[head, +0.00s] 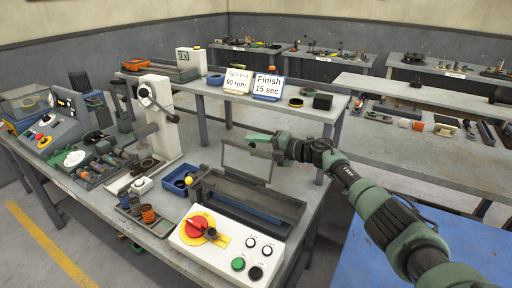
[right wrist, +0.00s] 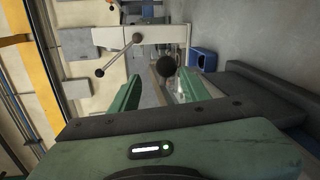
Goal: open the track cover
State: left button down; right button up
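The track cover (head: 246,161) is a clear panel in a dark frame. In the head view it stands raised, close to upright, over the long dark track (head: 250,203). My right gripper (head: 264,142) is at the cover's upper right corner. In the right wrist view its green fingers (right wrist: 158,92) are spread apart. A black ball knob (right wrist: 167,64) shows between or just beyond the fingertips, near a thin frame edge. I cannot tell whether the fingers touch it. My left gripper is not in view.
The press (head: 157,115) with its handle stands left of the track. A blue bin (head: 178,181) lies beside the track's left end. A control box (head: 213,243) with a red knob is in front. A raised shelf (head: 225,92) with signs runs behind.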

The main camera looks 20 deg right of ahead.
jog(key=shift+s, duration=0.1)
jog(key=b+v, duration=0.1)
jog(key=v, duration=0.6)
jog(key=shift+s+d, duration=0.2)
jog(key=shift+s, duration=0.05)
